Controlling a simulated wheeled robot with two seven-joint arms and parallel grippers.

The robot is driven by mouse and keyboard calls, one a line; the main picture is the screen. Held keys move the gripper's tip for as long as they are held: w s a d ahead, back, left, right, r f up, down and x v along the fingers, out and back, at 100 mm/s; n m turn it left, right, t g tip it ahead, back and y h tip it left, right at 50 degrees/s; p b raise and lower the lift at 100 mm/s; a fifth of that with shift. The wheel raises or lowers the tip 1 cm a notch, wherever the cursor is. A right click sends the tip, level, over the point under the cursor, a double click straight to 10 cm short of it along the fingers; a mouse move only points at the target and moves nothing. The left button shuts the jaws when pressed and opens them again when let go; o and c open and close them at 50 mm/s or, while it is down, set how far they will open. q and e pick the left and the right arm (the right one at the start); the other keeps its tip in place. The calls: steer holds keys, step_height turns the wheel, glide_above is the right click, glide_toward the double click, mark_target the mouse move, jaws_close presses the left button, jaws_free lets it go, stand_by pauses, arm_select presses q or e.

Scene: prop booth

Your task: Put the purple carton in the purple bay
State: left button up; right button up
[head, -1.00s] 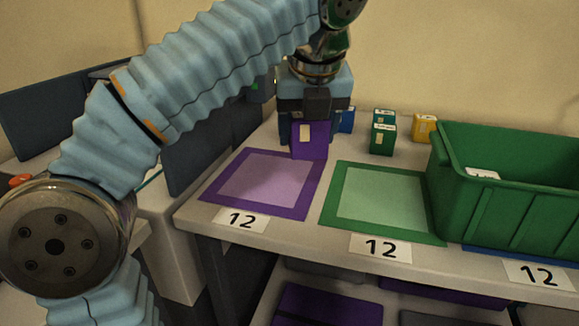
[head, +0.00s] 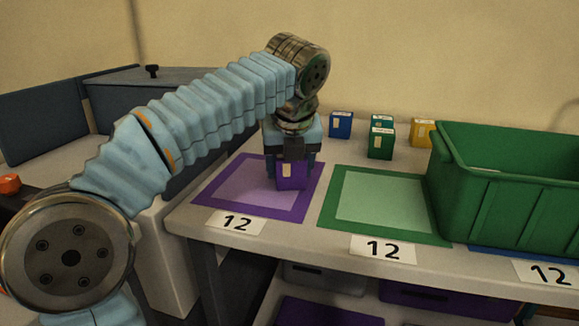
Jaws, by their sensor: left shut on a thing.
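The purple carton (head: 291,177) is held in my left gripper (head: 291,170), which points down with its fingers on either side of the carton. The carton looks upright and is over the right part of the purple bay (head: 230,189), a purple-bordered square with a paler middle. I cannot tell whether the carton's base touches the bay. The gripper partly hides the carton's top. My right gripper is not in view.
A green bay (head: 385,205) lies to the right, empty. A large green bin (head: 505,195) stands at the right. Behind are a blue carton (head: 341,125), green cartons (head: 381,143) and a yellow carton (head: 422,132). Number cards (head: 236,222) line the front edge.

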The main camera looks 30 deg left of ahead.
arm_select(q)
steer(key=shift+f, duration=0.2)
steer(key=o, duration=1.1)
steer(key=shift+r, duration=0.1)
steer(key=p+v, duration=0.4)
steer(key=v, duration=0.8)
steer(key=shift+r, duration=0.15)
steer(key=shift+w, duration=0.1)
